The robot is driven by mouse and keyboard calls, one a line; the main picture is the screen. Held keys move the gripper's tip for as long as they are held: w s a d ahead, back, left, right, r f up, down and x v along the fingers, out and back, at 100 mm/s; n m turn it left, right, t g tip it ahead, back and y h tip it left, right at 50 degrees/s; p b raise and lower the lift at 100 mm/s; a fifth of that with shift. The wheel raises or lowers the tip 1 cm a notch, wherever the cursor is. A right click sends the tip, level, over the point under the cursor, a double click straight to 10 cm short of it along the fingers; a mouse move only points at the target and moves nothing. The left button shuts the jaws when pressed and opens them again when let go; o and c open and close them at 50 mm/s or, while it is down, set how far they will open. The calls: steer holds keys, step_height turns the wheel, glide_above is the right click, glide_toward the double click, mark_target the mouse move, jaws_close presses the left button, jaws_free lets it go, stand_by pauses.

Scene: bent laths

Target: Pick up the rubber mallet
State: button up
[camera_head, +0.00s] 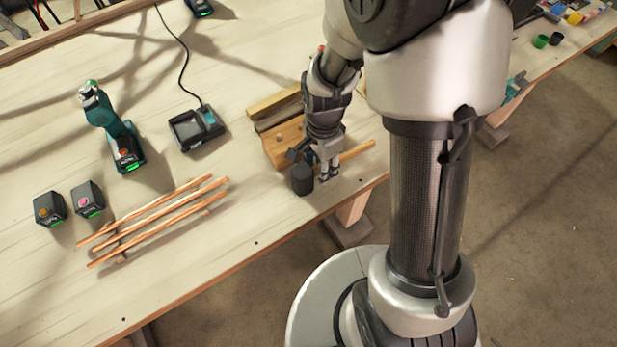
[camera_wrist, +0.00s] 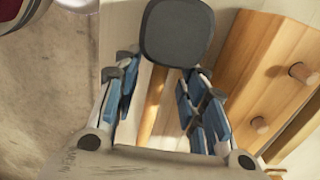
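The rubber mallet lies on the workbench near its front edge. Its black head (camera_head: 302,180) is left of my gripper in the head view and at the top of the wrist view (camera_wrist: 177,32). Its wooden handle (camera_head: 358,150) sticks out to the right behind my gripper. In the wrist view the handle (camera_wrist: 153,95) runs between my fingers, with a gap on both sides. My gripper (camera_head: 328,175) is open and low over the bench, close beside the head. The fingers hide part of the handle in the head view.
A wooden block with pegs (camera_wrist: 262,75) stands close beside the gripper. Bent laths (camera_head: 160,218), two battery packs (camera_head: 88,198), a drill (camera_head: 122,140) and a charger (camera_head: 197,128) lie to the left. The bench edge is close in front.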

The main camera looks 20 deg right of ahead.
steer(key=shift+f, duration=0.75)
steer(key=shift+r, duration=0.1)
steer(key=shift+c, duration=0.2)
jaws_close()
